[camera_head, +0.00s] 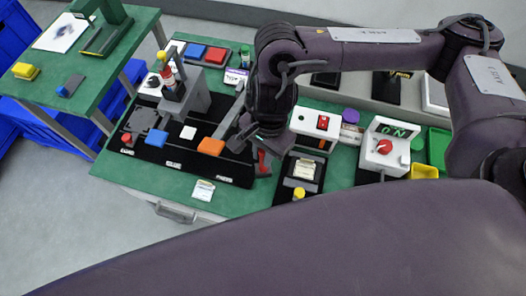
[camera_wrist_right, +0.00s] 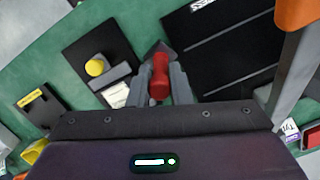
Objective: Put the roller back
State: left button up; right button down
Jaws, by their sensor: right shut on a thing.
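A red-handled tool, which I take to be the roller (camera_wrist_right: 160,73), is gripped between the two grey fingers of my right gripper (camera_wrist_right: 161,90) in the right wrist view. A dark grey part shows beyond its red end. In the head view my right gripper (camera_head: 254,140) points down over the table's front middle, and a bit of the roller's red (camera_head: 263,163) shows just below it. Whether the roller touches the surface is unclear. The gripper is right of the long black board (camera_head: 190,163), close to its right end. My left gripper is not in view.
A black holder (camera_head: 301,174) with a yellow knob stands close right. A white switch box (camera_head: 386,147) is farther right. Green table (camera_head: 150,188) is clear along the front left.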

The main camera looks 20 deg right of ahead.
jog(key=shift+f, duration=0.15)
jog(key=shift+f+b, duration=0.55)
jog(key=shift+b, duration=0.1)
jog(key=shift+f, duration=0.1)
jog(key=c, duration=1.3)
grip_release()
jog(key=shift+c, duration=0.2)
